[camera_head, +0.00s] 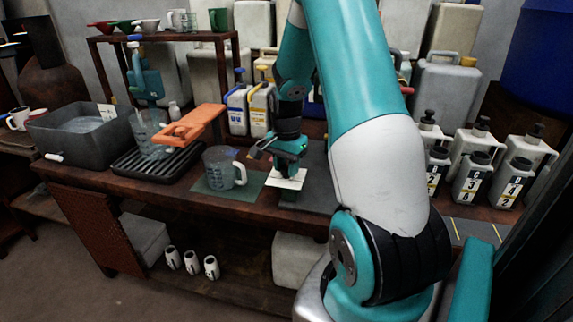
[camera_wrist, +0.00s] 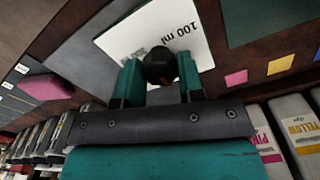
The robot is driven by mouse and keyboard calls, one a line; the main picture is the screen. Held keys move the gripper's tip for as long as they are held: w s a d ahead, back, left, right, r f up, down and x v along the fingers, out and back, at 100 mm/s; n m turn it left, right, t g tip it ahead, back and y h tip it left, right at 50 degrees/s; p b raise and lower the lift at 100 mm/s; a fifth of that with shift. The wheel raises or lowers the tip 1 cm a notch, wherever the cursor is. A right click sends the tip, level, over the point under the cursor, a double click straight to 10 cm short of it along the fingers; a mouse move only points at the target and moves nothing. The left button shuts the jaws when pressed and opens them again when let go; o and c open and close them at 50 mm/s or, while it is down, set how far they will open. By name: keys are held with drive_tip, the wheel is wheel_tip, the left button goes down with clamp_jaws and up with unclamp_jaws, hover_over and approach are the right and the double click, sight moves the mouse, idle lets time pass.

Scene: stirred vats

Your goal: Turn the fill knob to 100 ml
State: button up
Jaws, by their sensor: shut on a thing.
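The fill knob (camera_wrist: 160,66) is a dark round knob on a white plate (camera_wrist: 140,33) in the wrist view. The plate carries the print "100 ml", with more print partly hidden behind the knob. My gripper (camera_wrist: 159,76) has one teal finger on each side of the knob and is shut on it. No pointer mark on the knob can be made out. In the head view my gripper (camera_head: 288,164) reaches down to the white plate (camera_head: 290,181) on the bench, and the knob is hidden beneath it.
A clear measuring jug (camera_head: 219,170) stands on a green mat just left of the plate. An orange piece (camera_head: 190,125) juts out near a glass beaker (camera_head: 149,133). Labelled canisters (camera_head: 237,109) stand behind, and several grey jugs (camera_head: 473,178) stand at right.

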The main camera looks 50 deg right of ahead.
sight(286, 168)
drive_tip(key=n+p, duration=0.3)
drive_tip(key=n, duration=0.3)
drive_tip(key=shift+r+n, duration=0.15)
drive_tip(key=shift+n, duration=0.25)
drive_tip(key=n+p, duration=0.2)
drive_tip(key=n, duration=0.3)
drive_tip(key=shift+n, duration=0.4)
drive_tip(key=o, duration=0.9)
wheel_tip(286, 168, up, 17)
drive_tip(key=shift+r+p, duration=0.1)
drive_tip(key=shift+p, duration=0.25)
